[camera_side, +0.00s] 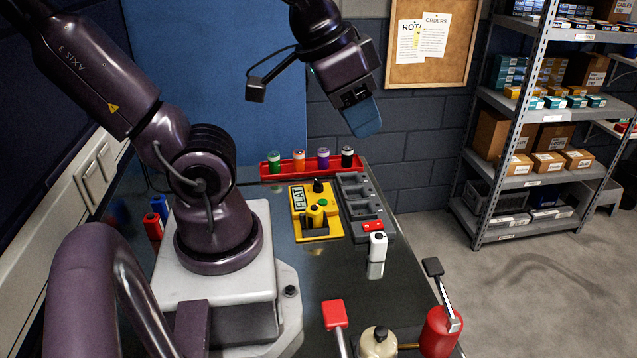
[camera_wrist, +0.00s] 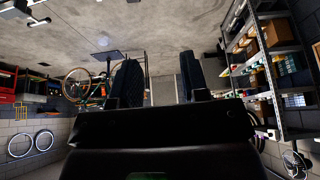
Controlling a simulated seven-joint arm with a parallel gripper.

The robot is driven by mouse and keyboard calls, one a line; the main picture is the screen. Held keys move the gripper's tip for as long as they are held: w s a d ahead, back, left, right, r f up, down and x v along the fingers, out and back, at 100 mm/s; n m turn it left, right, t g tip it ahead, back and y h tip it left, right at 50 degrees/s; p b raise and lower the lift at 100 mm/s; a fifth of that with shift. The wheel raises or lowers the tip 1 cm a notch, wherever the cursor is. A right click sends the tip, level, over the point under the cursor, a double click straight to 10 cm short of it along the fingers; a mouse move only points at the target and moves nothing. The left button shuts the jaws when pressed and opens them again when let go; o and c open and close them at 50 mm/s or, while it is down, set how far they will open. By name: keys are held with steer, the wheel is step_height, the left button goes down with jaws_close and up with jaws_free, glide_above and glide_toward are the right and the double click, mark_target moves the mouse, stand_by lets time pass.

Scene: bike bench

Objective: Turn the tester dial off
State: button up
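The yellow tester (camera_side: 302,222) sits on the dark bench, with a small display that seems to read FLAT. A black dial (camera_side: 318,187) stands on its far right corner; which way it points is too small to tell. My gripper (camera_side: 368,120) is high above and to the right of the tester, touching nothing. In the wrist view my gripper (camera_wrist: 158,65) shows two dark fingers apart with nothing between them; the tester is not in that view.
A red tray (camera_side: 285,170) with several coloured cells stands behind the tester. A dark grey slotted holder (camera_side: 358,193) is right beside it. A white cell (camera_side: 377,248) stands nearer. The air around my gripper is clear.

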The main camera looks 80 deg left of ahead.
steer(key=shift+o, duration=0.9)
steer(key=w+a+f+n+g+h, duration=0.1)
steer(key=w+a+f+n+g, duration=0.2)
steer(key=a, duration=0.6)
step_height(320, 180, down, 4)
steer(key=shift+r+n+g, duration=0.1)
steer(key=shift+n+g, duration=0.2)
steer(key=shift+n, duration=0.7)
steer(key=n+g, duration=0.2)
steer(key=n, duration=0.3)
glide_toward(318, 182)
steer(key=shift+y, duration=0.4)
steer(key=f, duration=1)
steer(key=shift+s+d, duration=0.1)
steer(key=shift+d, duration=0.15)
steer(key=c, duration=0.9)
